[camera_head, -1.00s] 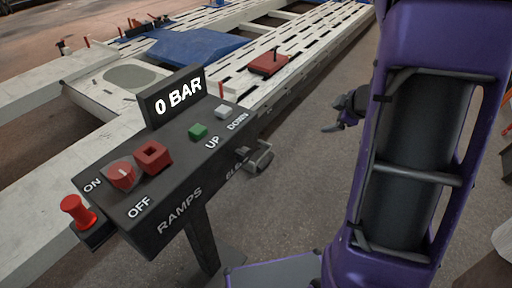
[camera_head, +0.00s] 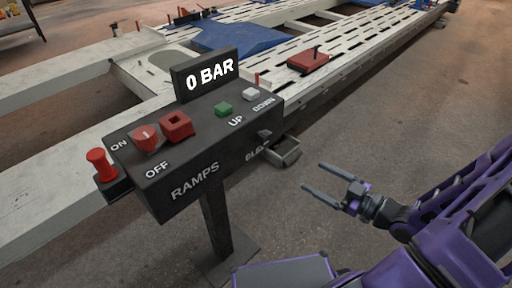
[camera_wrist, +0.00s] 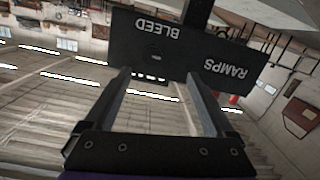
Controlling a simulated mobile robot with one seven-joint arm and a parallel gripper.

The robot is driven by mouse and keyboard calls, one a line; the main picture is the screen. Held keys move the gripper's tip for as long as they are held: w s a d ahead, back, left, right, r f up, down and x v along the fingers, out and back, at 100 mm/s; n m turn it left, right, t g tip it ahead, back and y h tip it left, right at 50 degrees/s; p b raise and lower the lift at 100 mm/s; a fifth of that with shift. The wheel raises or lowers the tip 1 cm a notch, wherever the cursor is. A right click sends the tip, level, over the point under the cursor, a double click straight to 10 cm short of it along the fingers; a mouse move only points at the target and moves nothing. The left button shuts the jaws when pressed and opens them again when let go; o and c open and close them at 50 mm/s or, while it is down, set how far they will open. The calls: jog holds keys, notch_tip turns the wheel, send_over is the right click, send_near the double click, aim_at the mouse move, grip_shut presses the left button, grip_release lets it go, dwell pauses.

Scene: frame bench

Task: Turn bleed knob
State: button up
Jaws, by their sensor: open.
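The dark control box (camera_head: 215,160) carries the white words RAMPS and BLEED on its front face. The small dark bleed knob (camera_head: 265,138) sticks out near the right end of that face, partly covering its label. In the wrist view the box appears upside down, with the dark knob (camera_wrist: 154,52) beside the word BLEED. My gripper (camera_head: 313,178) is open and empty, to the right of the box and apart from it. Its two fingers also show in the wrist view (camera_wrist: 158,75), spread on either side below the knob.
The box top has a red ON/OFF switch (camera_head: 146,139), a red square guard (camera_head: 177,126), green UP (camera_head: 223,109) and pale DOWN (camera_head: 250,94) buttons. A display (camera_head: 206,74) reads 0 BAR. A red plunger (camera_head: 101,164) stands at the left.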

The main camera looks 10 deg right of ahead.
aim_at(269, 140)
jog(key=shift+t, duration=0.6)
jog(key=x, duration=0.6)
jog(key=r+x, duration=0.1)
jog(key=x, duration=1.1)
jog(key=shift+d+r, duration=0.15)
jog(key=shift+r, duration=0.15)
jog(key=c, duration=1.4)
jog(key=shift+o, duration=0.2)
jog(key=shift+m, duration=0.3)
